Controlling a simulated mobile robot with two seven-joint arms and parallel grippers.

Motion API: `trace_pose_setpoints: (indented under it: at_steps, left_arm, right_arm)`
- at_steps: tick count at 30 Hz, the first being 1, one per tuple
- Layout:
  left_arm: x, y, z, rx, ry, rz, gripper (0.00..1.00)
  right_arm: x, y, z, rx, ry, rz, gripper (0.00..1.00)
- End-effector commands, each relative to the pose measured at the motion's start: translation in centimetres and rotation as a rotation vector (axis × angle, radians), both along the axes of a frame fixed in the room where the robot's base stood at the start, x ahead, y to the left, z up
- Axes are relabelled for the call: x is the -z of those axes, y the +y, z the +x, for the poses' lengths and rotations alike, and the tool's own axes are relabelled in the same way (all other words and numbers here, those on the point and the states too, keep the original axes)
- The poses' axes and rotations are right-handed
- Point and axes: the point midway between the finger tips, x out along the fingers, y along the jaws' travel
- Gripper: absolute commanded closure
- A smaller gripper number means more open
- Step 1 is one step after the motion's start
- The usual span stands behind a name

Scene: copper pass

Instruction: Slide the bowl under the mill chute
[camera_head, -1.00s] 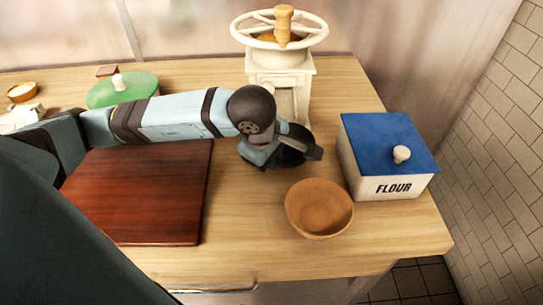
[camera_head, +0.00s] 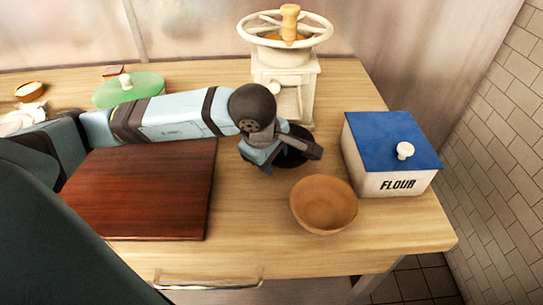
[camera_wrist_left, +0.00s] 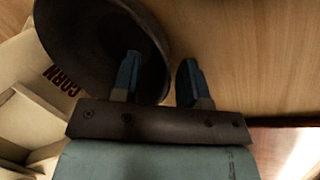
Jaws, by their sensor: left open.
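A dark bowl (camera_head: 291,158) stands on the counter just in front of the cream mill (camera_head: 285,85), partly hidden by my left gripper (camera_head: 308,148). In the left wrist view the dark bowl (camera_wrist_left: 95,45) lies close to the mill (camera_wrist_left: 25,85), which bears the word CORN. The left gripper (camera_wrist_left: 160,62) is open there, one finger overlapping the bowl's inside and the other outside its rim. I cannot tell whether the fingers touch the bowl. The chute is hidden in the head view. My right gripper is not in view.
A wooden bowl (camera_head: 323,206) stands at the front right, near the blue-lidded flour box (camera_head: 392,155). A reddish board (camera_head: 140,195) lies at left. The counter between board and wooden bowl is clear.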

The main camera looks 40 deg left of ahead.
Motion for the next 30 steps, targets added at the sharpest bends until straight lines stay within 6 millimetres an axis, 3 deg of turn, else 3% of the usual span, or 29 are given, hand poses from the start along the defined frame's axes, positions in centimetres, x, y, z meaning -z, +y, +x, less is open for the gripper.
trace_pose_setpoints:
  at_steps: [5,19,24,30]
  left_arm:
    - [-1.8,0.0,-0.4,-0.001,-0.005,-0.002,0.60]
    - [-11.2,0.2,-3.4,0.002,-0.005,0.000,0.60]
    - [-12.8,0.2,-3.9,0.000,-0.002,0.000,0.60]
    - [-13.2,0.3,-4.1,0.000,0.000,0.000,0.60]
  right_arm:
    - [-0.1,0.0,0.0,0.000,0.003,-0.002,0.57]
    - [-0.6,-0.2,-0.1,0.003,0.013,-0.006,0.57]
    - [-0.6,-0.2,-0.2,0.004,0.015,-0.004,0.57]
    - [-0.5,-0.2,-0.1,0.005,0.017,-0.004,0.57]
